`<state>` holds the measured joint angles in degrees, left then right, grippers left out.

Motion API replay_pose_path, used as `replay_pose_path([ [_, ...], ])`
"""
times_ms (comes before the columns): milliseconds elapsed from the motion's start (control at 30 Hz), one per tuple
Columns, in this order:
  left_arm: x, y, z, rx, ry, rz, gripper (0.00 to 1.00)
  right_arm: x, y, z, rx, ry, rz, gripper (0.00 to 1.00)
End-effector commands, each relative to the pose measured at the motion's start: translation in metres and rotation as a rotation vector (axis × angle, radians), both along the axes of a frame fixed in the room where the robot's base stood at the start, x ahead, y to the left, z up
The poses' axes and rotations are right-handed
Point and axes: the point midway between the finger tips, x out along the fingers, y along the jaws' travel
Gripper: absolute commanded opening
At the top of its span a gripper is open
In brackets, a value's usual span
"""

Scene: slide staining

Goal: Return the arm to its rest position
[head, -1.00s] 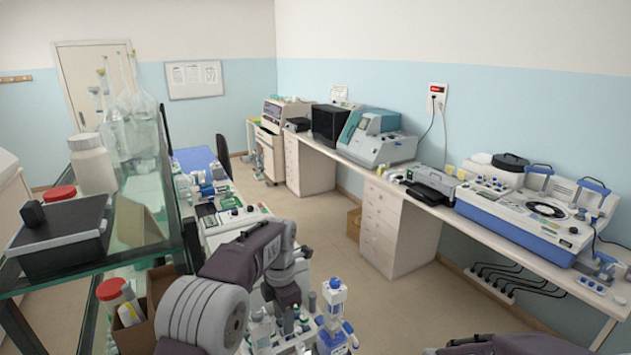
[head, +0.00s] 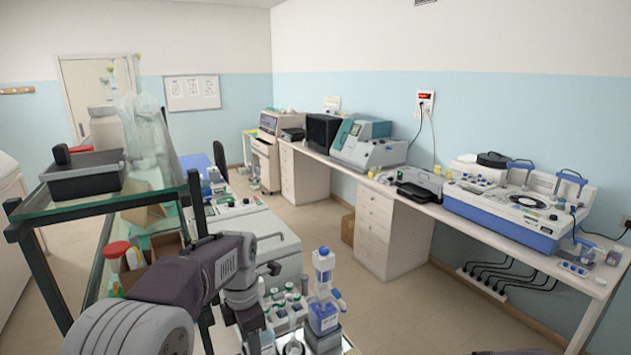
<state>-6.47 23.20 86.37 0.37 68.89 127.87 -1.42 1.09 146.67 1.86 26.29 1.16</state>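My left arm (head: 200,272) comes in from the lower left. It bends at a dark elbow, and its grey wrist (head: 242,298) points down beside the cluttered bench top. The fingers at its end cannot be made out, so I cannot tell whether they are open or shut, or whether they hold anything. Only a dark sliver of my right arm (head: 530,352) shows at the bottom edge, and its gripper is out of the picture.
A blue-and-white bottle (head: 323,300) and several small green-capped vials (head: 285,300) stand right of my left wrist. A glass shelf (head: 105,195) bearing a black box (head: 84,178) is at the left. A long white counter (head: 410,192) with instruments runs along the right wall. Open floor lies between.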

Motion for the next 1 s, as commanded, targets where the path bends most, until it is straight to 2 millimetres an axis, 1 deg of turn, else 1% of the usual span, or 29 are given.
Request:
replay_pose_path([
  [33, -0.012, 0.005, -0.021, 0.001, 0.002, -0.044, 0.38, 0.0, 0.0, -0.019, 0.0, 0.0, 0.0, 0.48],
  [67, -0.02, 0.008, -0.028, 0.0, 0.002, -0.083, 0.38, 0.0, 0.0, -0.025, 0.0, 0.0, 0.0, 0.48],
  [167, -0.051, 0.019, -0.061, 0.002, 0.001, -0.268, 0.38, 0.0, 0.0, -0.045, 0.0, 0.0, 0.0, 0.48],
  [200, -0.066, 0.023, -0.077, 0.004, -0.001, -0.375, 0.38, 0.0, 0.0, -0.054, 0.0, 0.0, 0.0, 0.48],
  [267, -0.093, 0.029, -0.104, 0.006, -0.004, -0.579, 0.38, 0.0, 0.0, -0.067, 0.0, 0.0, 0.0, 0.48],
  [300, -0.112, 0.032, -0.121, 0.01, -0.008, -0.736, 0.38, 0.0, 0.0, -0.073, 0.0, 0.0, 0.0, 0.48],
  [367, -0.138, 0.035, -0.141, 0.016, -0.013, -0.983, 0.38, 0.0, 0.0, -0.077, 0.0, 0.0, 0.0, 0.48],
  [400, -0.153, 0.037, -0.151, 0.021, -0.016, -1.149, 0.38, 0.0, 0.0, -0.077, 0.0, 0.0, 0.0, 0.48],
  [500, -0.18, 0.037, -0.169, 0.031, -0.021, -1.534, 0.38, 0.0, 0.0, -0.071, 0.0, 0.0, 0.0, 0.48],
  [567, -0.185, 0.037, -0.176, 0.047, -0.032, -1.724, 0.38, 0.0, 0.0, -0.071, 0.0, 0.0, 0.0, 0.48],
  [600, -0.182, 0.037, -0.178, 0.068, -0.046, -1.828, 0.38, 0.0, 0.0, -0.071, 0.0, 0.0, 0.0, 0.48],
  [700, -0.17, 0.037, -0.176, 0.12, -0.075, -2.008, 0.38, 0.0, 0.0, -0.071, 0.0, 0.0, 0.0, 0.48],
  [800, -0.169, 0.037, -0.176, 0.131, -0.077, -2.086, 0.38, 0.0, 0.0, -0.071, 0.0, 0.0, 0.0, 0.48],
  [1000, -0.169, 0.037, -0.176, 0.129, -0.076, -2.096, 0.38, 0.0, 0.0, -0.071, 0.0, 0.0, 0.0, 0.48],
])
